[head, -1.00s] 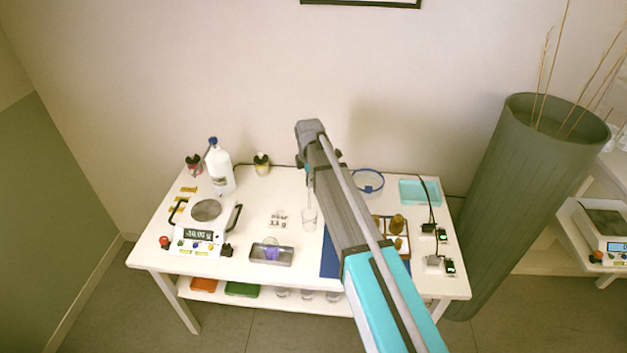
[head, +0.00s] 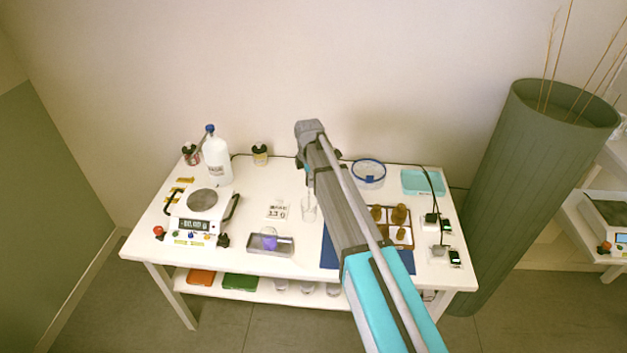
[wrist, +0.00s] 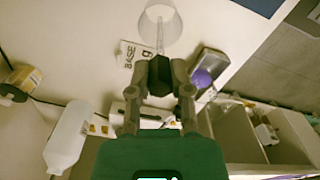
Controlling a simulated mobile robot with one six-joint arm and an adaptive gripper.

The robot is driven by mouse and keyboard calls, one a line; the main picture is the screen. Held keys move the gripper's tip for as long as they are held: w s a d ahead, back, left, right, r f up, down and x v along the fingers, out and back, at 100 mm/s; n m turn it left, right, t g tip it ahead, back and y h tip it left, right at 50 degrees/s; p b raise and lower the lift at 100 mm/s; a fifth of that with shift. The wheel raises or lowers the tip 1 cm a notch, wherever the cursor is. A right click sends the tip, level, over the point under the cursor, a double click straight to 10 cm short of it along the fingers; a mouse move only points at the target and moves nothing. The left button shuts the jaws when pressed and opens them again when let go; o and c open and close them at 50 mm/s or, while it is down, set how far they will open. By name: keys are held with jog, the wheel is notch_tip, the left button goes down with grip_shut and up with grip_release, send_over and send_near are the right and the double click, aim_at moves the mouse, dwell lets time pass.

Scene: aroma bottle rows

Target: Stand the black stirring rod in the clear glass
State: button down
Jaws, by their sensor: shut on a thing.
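My gripper (wrist: 159,84) is shut on the dark upper end of the stirring rod (wrist: 160,77) in the wrist view. A thin, pale-looking shaft runs from it toward the clear glass (wrist: 172,27). The shaft's far end overlaps the glass mouth in that view; I cannot tell how deep it is inside. In the head view the clear glass (head: 308,210) stands on the white table beneath my wrist, with the thin rod shaft (head: 311,190) hanging roughly upright just above or at its rim. My fingers are largely hidden by the arm there.
A balance (head: 198,215) and white bottle (head: 216,162) stand left. A metal tray (head: 284,246) with a purple item and a label card (head: 277,210) lie near the glass. Right are brown bottles (head: 398,215), a blue-rimmed dish (head: 368,172) and a teal tray (head: 422,182).

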jog(key=shift+f+b, duration=1.5)
jog(key=shift+f, duration=0.3)
jog(key=shift+c, duration=2.4)
grip_release()
